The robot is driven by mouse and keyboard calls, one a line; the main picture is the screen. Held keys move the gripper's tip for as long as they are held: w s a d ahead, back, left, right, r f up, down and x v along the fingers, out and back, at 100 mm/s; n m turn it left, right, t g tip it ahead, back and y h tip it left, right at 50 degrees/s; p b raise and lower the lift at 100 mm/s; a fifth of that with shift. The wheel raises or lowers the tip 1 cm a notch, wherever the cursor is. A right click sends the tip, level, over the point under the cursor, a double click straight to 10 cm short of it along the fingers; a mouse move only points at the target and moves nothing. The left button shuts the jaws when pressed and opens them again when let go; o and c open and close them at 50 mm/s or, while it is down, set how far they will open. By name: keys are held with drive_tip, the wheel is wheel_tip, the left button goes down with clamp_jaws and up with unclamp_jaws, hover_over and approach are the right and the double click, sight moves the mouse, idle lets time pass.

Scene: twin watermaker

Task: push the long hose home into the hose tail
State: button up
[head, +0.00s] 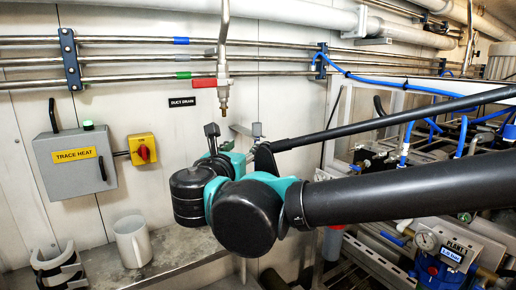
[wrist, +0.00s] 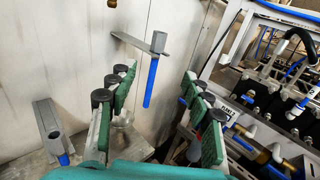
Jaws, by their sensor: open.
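A blue hose (wrist: 151,82) hangs nearly upright from a grey block on a wall bracket (wrist: 140,44) in the wrist view. The bracket's block also shows in the head view (head: 257,131), where the hose is hidden behind my arm. A brass fitting (head: 223,101), which looks like the hose tail, points down under a red-handled valve above my gripper. Its tip shows at the top of the wrist view (wrist: 113,4). My gripper (wrist: 157,86) is open, its green pads apart, with the hose seen between them and apparently farther off. I see nothing held.
A grey TRACE HEAT box (head: 75,160) and a yellow switch (head: 142,149) are on the wall. Pipes run along the wall above. A frame with blue hoses (head: 437,90) and equipment crowds the right.

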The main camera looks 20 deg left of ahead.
sight(256, 132)
drive_tip(key=w, duration=0.5)
drive_tip(key=w+a, duration=0.1)
drive_tip(key=w, duration=1.1)
drive_tip(key=shift+w+a, duration=0.1)
drive_tip(key=shift+a, duration=0.2)
drive_tip(key=shift+c, duration=0.2)
clamp_jaws()
